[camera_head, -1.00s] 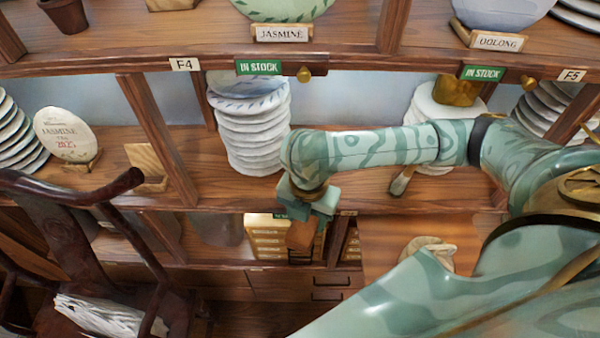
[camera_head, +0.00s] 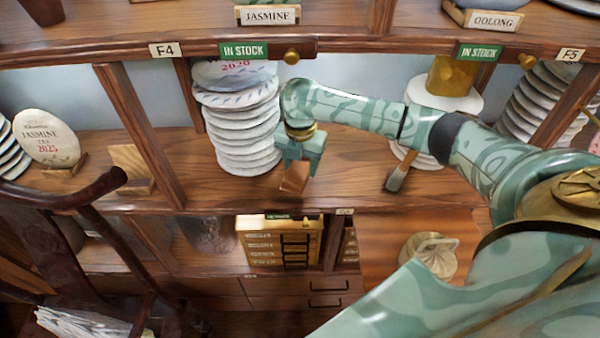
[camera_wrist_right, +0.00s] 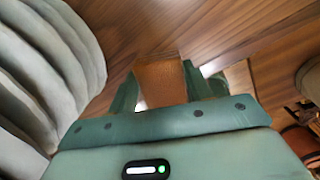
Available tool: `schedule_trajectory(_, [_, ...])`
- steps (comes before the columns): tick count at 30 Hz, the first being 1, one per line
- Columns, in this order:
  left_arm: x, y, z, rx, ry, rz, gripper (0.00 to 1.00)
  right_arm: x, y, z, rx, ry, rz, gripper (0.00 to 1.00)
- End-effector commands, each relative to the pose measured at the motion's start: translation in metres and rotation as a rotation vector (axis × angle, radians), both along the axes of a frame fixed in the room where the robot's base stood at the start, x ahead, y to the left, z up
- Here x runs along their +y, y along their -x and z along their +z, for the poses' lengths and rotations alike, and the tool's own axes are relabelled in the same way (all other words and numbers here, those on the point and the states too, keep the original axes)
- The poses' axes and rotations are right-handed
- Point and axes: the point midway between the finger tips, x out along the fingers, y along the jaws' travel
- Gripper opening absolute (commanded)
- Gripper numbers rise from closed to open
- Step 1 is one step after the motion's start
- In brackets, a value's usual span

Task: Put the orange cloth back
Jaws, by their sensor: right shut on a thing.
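My right gripper (camera_head: 298,165) is shut on the orange cloth (camera_head: 294,178), which hangs as a small brown-orange flap below the fingers. The gripper is just right of a stack of pale wrapped tea cakes (camera_head: 240,130), over the front part of the wooden shelf (camera_head: 345,165). In the right wrist view the cloth (camera_wrist_right: 160,82) shows between the two green fingers, with shelf wood around it. I cannot tell whether the cloth touches the shelf. My left gripper is not in view.
A brush (camera_head: 400,172) leans by another stack at the right. A display cake (camera_head: 46,138) stands at the left. Shelf wood is bare between the gripper and the brush. Below are a box with small drawers (camera_head: 265,247) and a dark chair (camera_head: 75,210).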

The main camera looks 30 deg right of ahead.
Motion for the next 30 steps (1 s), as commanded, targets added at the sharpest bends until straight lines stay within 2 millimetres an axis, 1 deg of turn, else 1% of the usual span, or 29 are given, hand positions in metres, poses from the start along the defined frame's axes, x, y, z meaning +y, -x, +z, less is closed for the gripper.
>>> schedule_trajectory(1, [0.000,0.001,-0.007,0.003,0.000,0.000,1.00,0.001,0.001,-0.015,0.005,0.000,0.000,0.32])
schedule_trajectory(3, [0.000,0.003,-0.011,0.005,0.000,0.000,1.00,0.001,0.001,-0.028,0.004,-0.001,0.000,0.32])
schedule_trajectory(5, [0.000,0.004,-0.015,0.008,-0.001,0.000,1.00,-0.001,-0.002,-0.034,0.002,0.000,0.000,0.32])
schedule_trajectory(12, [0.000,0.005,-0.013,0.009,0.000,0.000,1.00,-0.002,-0.003,-0.032,-0.001,0.001,0.001,0.32])
schedule_trajectory(16, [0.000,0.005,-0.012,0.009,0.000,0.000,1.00,-0.002,-0.003,-0.035,0.000,0.001,0.001,0.32])
schedule_trajectory(17, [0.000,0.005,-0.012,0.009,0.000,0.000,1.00,-0.002,-0.003,-0.035,0.000,0.001,0.001,0.58])
schedule_trajectory(18, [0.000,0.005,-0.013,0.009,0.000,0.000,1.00,-0.002,-0.003,-0.035,0.000,0.001,0.001,0.69])
schedule_trajectory(19, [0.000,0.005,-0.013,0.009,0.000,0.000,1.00,-0.002,-0.003,-0.035,0.000,0.001,0.001,0.72])
schedule_trajectory(27, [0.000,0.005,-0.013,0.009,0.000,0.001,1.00,-0.002,-0.003,-0.033,-0.001,0.001,0.001,0.72])
schedule_trajectory(29, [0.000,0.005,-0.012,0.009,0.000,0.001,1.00,-0.002,-0.003,-0.028,-0.001,0.000,0.002,0.72])
schedule_trajectory(30, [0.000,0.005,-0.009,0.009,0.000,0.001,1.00,-0.002,-0.003,-0.022,-0.003,0.002,0.002,0.72])
